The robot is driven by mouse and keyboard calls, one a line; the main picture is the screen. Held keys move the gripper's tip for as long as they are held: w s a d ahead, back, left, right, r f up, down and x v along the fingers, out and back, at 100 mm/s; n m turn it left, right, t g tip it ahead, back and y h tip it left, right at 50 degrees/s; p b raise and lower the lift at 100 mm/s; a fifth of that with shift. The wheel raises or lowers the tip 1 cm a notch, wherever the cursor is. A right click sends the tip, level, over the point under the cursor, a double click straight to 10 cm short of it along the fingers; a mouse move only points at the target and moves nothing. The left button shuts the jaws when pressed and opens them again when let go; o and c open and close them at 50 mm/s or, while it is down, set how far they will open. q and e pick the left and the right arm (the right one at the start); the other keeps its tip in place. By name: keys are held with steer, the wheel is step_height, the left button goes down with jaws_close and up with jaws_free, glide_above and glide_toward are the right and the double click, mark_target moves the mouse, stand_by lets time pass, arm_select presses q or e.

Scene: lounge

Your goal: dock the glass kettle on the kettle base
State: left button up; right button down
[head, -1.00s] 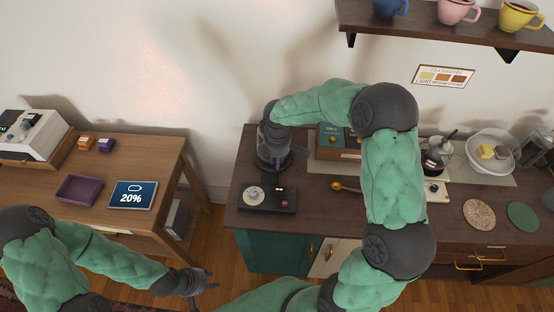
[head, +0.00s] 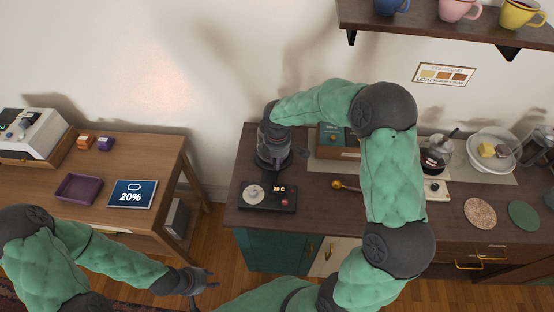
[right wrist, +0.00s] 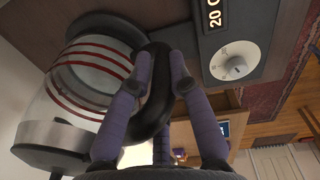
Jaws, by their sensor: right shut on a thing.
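The glass kettle (head: 268,157) stands upright on the dark counter at the back of the black kettle base, whose control panel (head: 270,204) lies in front. In the right wrist view, the kettle (right wrist: 68,88) has red rings and a black handle (right wrist: 152,128). My right gripper (right wrist: 154,72) is shut on that handle; in the head view it comes down over the kettle. The panel's display (right wrist: 215,14) reads 20 C beside a silver dial (right wrist: 229,63). The contact under the kettle is hidden. My left gripper (head: 211,281) is open and empty, low in the head view.
A golden spoon (head: 343,186) lies right of the panel. A mug shelf (head: 430,27) hangs above. My right arm covers much of the counter.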

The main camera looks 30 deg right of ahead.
steer(key=c, duration=1.5)
jaws_free()
steer(key=shift+w, duration=0.1)
steer(key=shift+o, duration=0.4)
steer(key=shift+s+f, duration=0.1)
steer(key=shift+s, duration=0.1)
steer(key=shift+s+a+r+p, duration=0.1)
steer(key=shift+r+p, duration=2)
steer(key=shift+r, duration=0.7)
steer(key=shift+s+r+p, duration=0.1)
steer(key=shift+r+p, duration=2)
steer(key=shift+r, duration=0.7)
